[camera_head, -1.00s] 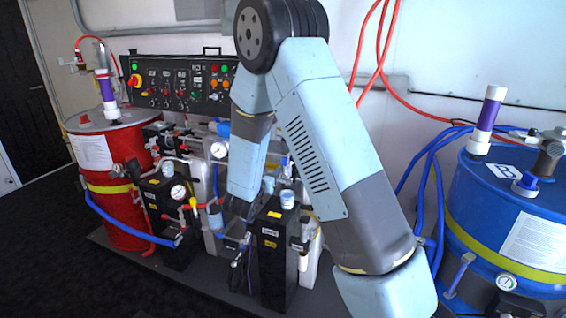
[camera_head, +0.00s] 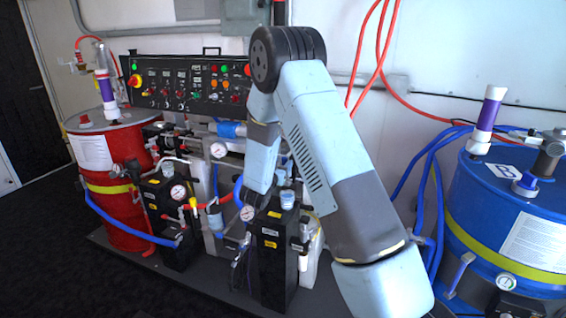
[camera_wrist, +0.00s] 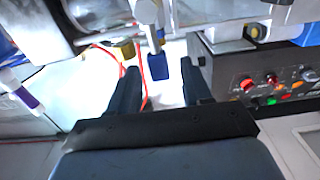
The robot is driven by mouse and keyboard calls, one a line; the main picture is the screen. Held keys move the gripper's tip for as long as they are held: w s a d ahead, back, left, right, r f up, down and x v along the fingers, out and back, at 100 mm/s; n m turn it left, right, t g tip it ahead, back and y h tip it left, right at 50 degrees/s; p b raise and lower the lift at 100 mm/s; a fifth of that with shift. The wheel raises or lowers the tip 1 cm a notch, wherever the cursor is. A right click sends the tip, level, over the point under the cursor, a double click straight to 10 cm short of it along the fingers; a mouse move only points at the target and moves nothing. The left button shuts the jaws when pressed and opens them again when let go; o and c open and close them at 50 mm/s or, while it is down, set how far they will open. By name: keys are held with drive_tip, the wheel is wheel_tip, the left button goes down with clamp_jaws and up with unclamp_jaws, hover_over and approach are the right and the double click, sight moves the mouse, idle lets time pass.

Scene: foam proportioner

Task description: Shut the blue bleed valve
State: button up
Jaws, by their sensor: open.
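In the wrist view, a small blue handle (camera_wrist: 158,66) hangs on the end of a short silver lever; it looks like the blue bleed valve. My gripper (camera_wrist: 160,72) is open, with one dark finger on each side of the handle's line. The blue tip shows between the fingertips, with clear gaps on both sides. I cannot tell whether it lies between the fingers in depth or just beyond them. In the head view, my forearm reaches down behind the black pump unit (camera_head: 272,255), and the fingers and the valve handle cannot be made out.
A control panel (camera_head: 185,83) stands at the back and also shows in the wrist view (camera_wrist: 275,85). A red drum (camera_head: 118,220) is at left and a blue drum (camera_head: 505,225) at right. Pressure gauges (camera_head: 178,191), hoses and pipes crowd the space around my gripper.

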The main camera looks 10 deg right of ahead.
sight(283, 162)
drive_tip(key=shift+x, duration=1.65)
drive_tip(key=shift+c, duration=0.3)
clamp_jaws()
drive_tip(key=shift+a, duration=0.15)
